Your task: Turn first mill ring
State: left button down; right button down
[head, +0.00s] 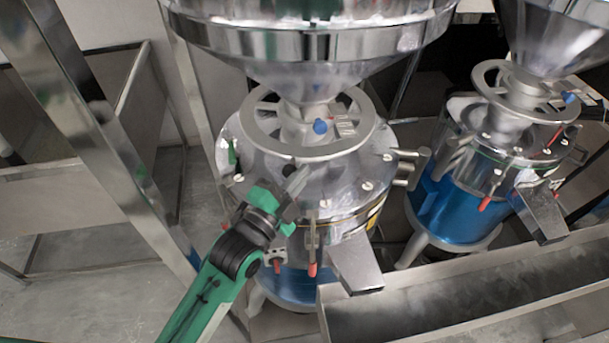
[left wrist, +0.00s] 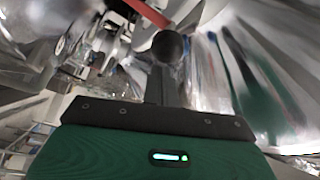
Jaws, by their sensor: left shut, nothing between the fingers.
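The first mill (head: 350,180) is the nearer steel mill, under a large hopper. Its mill ring (head: 368,118) is a flat grey metal ring around the neck below the hopper. A small dark knob (head: 288,170) shows just below the ring's front edge. My left gripper (head: 298,182) is shut and empty, at the front left of the mill top, close to this knob and below the ring. I cannot tell whether it touches the knob. In the left wrist view, a dark round ball (left wrist: 169,46) shows ahead of the gripper body. My right gripper is not in view.
A large steel hopper (head: 310,40) hangs over the first mill. A second mill (head: 450,200) with its own ring stands at right. A metal chute (head: 355,265) and a long trough (head: 470,290) lie in front. Steel frame posts (head: 90,120) stand at left.

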pick_arm(q)
jog(key=shift+w+a+f, duration=0.15)
jog(key=shift+a+f, duration=0.1)
jog(key=shift+a, duration=0.2)
jog(key=a, duration=0.3)
jog(key=shift+w+a+p, duration=0.25)
jog(key=shift+w+p, duration=0.05)
jog(key=shift+r, duration=0.1)
